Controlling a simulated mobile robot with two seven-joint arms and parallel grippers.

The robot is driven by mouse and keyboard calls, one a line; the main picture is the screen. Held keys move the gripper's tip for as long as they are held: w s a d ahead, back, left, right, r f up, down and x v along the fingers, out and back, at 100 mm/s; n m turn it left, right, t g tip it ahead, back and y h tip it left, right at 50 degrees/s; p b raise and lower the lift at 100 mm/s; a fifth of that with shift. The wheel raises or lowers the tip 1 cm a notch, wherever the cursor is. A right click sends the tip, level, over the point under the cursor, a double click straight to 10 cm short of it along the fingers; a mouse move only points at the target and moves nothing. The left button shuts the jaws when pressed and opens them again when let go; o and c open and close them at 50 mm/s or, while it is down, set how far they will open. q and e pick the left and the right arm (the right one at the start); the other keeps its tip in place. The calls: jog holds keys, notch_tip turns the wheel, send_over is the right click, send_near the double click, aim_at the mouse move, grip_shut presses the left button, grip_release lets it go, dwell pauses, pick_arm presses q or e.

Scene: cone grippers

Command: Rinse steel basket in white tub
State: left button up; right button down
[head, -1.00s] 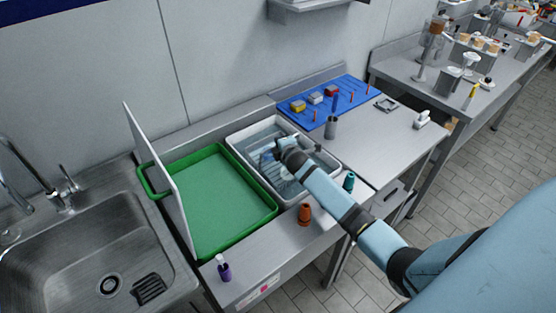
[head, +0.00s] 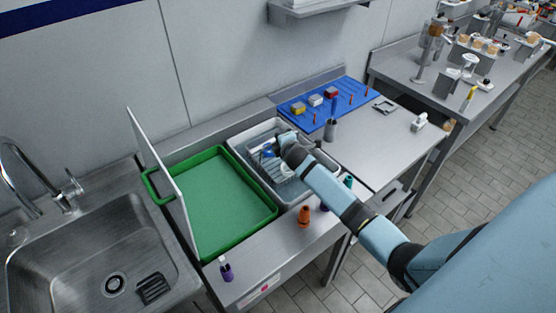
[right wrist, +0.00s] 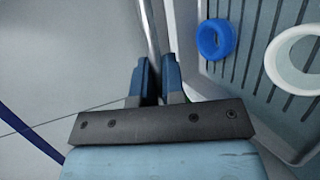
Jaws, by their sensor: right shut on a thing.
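The white tub (head: 288,203) stands on the steel counter, right of a green tray. The steel basket (head: 268,164) is at the tub, with a blue ring in it; I cannot tell how deep it sits. In the right wrist view, the slatted basket (right wrist: 258,45) holds a blue ring (right wrist: 216,39) and a white ring (right wrist: 296,60). My right gripper (right wrist: 156,75) is shut on a thin upright steel rod, apparently the basket's handle. In the head view, the right arm hides part of the tub and basket. My left gripper is out of view.
The green tray (head: 262,218) has a white board (head: 165,185) standing at its left. A sink (head: 100,245) lies further left. Orange (head: 304,217) and purple (head: 226,268) bottles stand along the front. A blue pegboard (head: 345,97) lies behind right.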

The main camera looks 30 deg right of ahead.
jog(key=shift+r+p, duration=1.45)
jog(key=shift+r, duration=0.5)
notch_tip(320, 180, up, 2)
jog(key=shift+p, duration=0.85)
jog(key=shift+r, duration=0.8)
notch_tip(320, 180, up, 2)
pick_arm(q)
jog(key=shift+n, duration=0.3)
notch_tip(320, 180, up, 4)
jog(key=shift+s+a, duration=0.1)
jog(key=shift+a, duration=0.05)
pick_arm(e)
notch_tip(320, 180, up, 2)
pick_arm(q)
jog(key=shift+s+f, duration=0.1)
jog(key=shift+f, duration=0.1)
